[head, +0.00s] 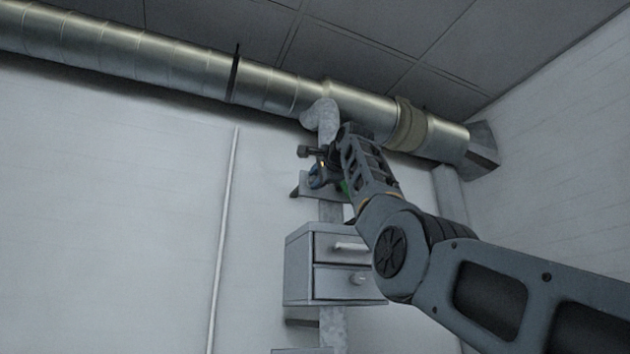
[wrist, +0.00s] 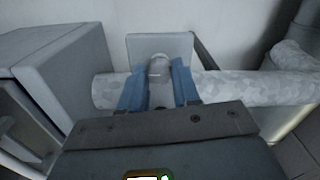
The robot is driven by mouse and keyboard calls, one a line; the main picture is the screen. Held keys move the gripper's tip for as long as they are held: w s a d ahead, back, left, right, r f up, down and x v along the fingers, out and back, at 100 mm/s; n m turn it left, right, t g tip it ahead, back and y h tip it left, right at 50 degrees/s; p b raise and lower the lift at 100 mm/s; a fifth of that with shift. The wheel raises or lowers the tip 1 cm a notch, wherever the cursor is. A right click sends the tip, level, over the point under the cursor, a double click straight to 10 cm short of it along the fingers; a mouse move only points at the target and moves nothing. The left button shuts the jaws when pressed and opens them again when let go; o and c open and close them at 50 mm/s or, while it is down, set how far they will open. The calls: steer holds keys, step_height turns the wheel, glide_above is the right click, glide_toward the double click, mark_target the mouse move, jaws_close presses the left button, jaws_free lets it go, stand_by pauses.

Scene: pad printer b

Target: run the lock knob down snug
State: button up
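In the wrist view, the lock knob (wrist: 159,68) is a small grey rounded piece in front of a square grey plate (wrist: 174,43) beside a mottled grey pipe. My gripper (wrist: 160,74) has its two blue fingers on either side of the knob, and the knob fills the gap between them. The fingers look pressed against its sides. The knob's lower part is hidden between the fingers and behind my gripper's body. In the head view, my gripper (head: 318,176) is at a small bracket on the vertical post, and my arm hides most of the contact.
A grey box with two drawer-like fronts (head: 335,265) hangs on the post below; a grey box (wrist: 70,62) is close at left in the wrist view. A large metal duct (head: 190,65) runs above. The wall to the left is mostly clear, with a thin conduit (head: 222,235).

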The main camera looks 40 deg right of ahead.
steer(key=shift+m, duration=1.6)
steer(key=shift+m, duration=1.6)
steer(key=shift+m, duration=0.8)
steer(key=shift+f+m, duration=0.1)
steer(key=shift+m, duration=0.7)
